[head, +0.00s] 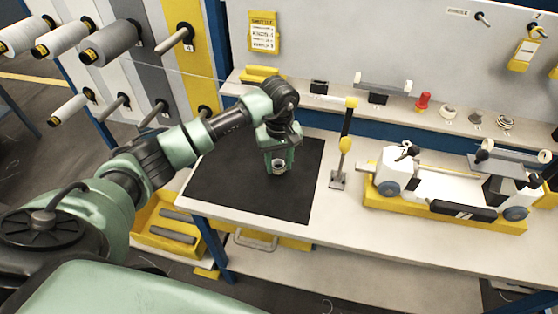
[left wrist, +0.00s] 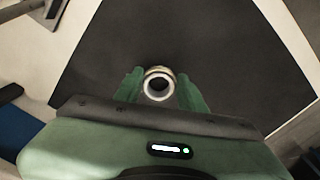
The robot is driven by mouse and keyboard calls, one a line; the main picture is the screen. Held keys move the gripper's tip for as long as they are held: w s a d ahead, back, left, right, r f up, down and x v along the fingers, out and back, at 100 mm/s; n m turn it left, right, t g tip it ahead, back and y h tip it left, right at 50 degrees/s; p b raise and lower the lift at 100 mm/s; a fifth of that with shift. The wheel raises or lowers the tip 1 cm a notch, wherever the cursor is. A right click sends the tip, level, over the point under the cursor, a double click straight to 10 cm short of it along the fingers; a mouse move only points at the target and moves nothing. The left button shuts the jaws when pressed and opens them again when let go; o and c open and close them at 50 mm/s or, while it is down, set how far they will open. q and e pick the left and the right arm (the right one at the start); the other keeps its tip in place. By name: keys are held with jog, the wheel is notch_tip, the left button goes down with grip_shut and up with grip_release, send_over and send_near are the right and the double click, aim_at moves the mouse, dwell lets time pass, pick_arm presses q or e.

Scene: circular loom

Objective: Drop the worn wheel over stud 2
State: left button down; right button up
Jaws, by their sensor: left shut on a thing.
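My left gripper (head: 279,160) is over the dark mat, shut on a small ring-shaped wheel (head: 279,167). In the left wrist view the wheel (left wrist: 147,86) sits between the two green fingers of the gripper (left wrist: 160,90), its pale rim and dark centre hole facing the camera. I take this to be the worn wheel; its wear is too small to tell. Several small posts or fittings stand on the back ledge at right, among them a pale one (head: 448,112), a grey one (head: 475,118) and a ringed one (head: 503,122). I cannot read which is stud 2. My right gripper is out of view.
The black mat (head: 225,185) is clear around the gripper. A post with yellow parts (head: 345,145) stands right of it. A white-and-yellow machine (head: 445,190) fills the right of the bench. A red knob (head: 423,101) stands on the ledge. Thread spools (head: 108,42) hang at left.

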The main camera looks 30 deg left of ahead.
pick_arm(q)
jog(key=shift+f, duration=0.15)
jog(key=shift+f, duration=0.15)
jog(key=c, duration=0.8)
grip_release()
jog(key=shift+c, duration=0.2)
notch_tip(320, 180, up, 12)
jog(key=b, duration=0.3)
jog(key=shift+r, duration=0.2)
